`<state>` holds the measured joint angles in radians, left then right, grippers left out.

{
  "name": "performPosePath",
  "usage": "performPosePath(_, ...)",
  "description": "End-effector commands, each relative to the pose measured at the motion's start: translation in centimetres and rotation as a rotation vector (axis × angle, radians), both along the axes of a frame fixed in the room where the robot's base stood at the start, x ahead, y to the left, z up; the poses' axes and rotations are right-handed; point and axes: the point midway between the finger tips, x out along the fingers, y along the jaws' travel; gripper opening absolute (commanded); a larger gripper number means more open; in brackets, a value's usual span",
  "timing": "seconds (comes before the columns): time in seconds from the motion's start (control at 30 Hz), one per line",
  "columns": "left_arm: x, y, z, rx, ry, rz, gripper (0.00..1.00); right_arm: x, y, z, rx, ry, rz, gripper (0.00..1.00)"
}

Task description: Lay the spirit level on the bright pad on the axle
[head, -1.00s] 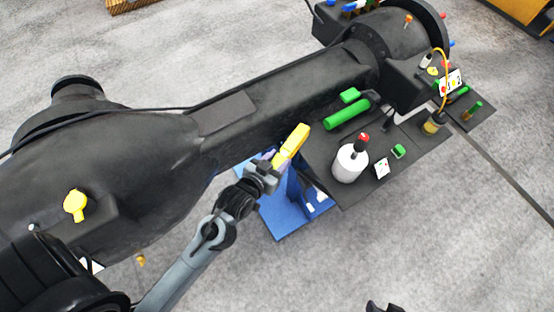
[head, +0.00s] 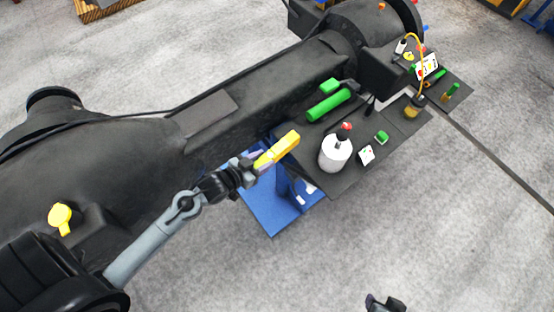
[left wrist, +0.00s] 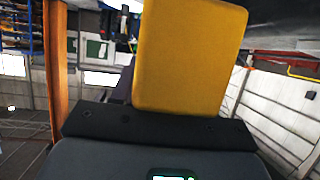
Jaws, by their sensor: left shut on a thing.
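My left gripper (head: 252,168) is shut on the yellow spirit level (head: 278,149). It holds the level by one end, over the blue stand and the near edge of the dark shelf. In the left wrist view the level (left wrist: 188,55) fills the upper middle as a yellow block. The large black axle (head: 270,95) runs diagonally behind it. A flat rectangular pad (head: 208,116), only slightly lighter than the casting, lies on the axle, left of and beyond the level, with nothing on it. A dark part of my right gripper (head: 385,304) shows at the bottom edge.
The dark shelf (head: 345,185) holds a white bottle with a red top (head: 335,152), a green cylinder (head: 328,105) and small items. A blue stand (head: 270,210) is below the level. A cable (head: 140,112) runs along the axle. A yellow cap (head: 60,217) sits on the casting.

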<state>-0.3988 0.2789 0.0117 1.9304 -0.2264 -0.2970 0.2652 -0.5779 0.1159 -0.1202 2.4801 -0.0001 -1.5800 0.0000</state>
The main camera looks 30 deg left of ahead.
Motion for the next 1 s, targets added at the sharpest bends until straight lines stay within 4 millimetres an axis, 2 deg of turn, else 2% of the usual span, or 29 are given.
performPosePath(0.03,-0.2,2.6,-0.7,0.015,0.001,-0.022,0.00,0.0,0.0,0.0,0.000,0.001,0.000,0.43)
performPosePath(0.1,-0.5,5.7,-1.4,0.013,0.002,-0.053,0.00,0.0,0.0,0.0,0.000,0.001,0.000,0.43)
performPosePath(0.27,-0.8,13.0,-1.1,0.011,-0.001,-0.094,0.00,-0.1,0.0,-0.1,-0.001,0.003,0.001,0.43)
performPosePath(0.47,-0.5,21.8,1.7,0.009,-0.002,-0.115,0.00,-0.1,-0.1,-0.1,-0.006,0.003,0.003,0.43)
performPosePath(0.6,0.1,27.3,5.0,0.008,-0.006,-0.119,0.00,-0.1,-0.2,-0.1,-0.007,0.003,0.005,0.43)
performPosePath(0.8,1.4,33.3,10.2,0.005,-0.007,-0.107,0.00,-0.1,-0.2,-0.1,-0.006,0.003,0.004,0.43)
performPosePath(0.9,2.0,35.1,12.5,0.005,-0.006,-0.102,0.00,-0.1,-0.1,-0.1,-0.006,0.003,0.003,0.43)
performPosePath(1.0,2.7,36.1,14.5,0.004,-0.006,-0.104,0.00,-0.1,-0.1,-0.1,-0.005,0.003,0.003,0.43)
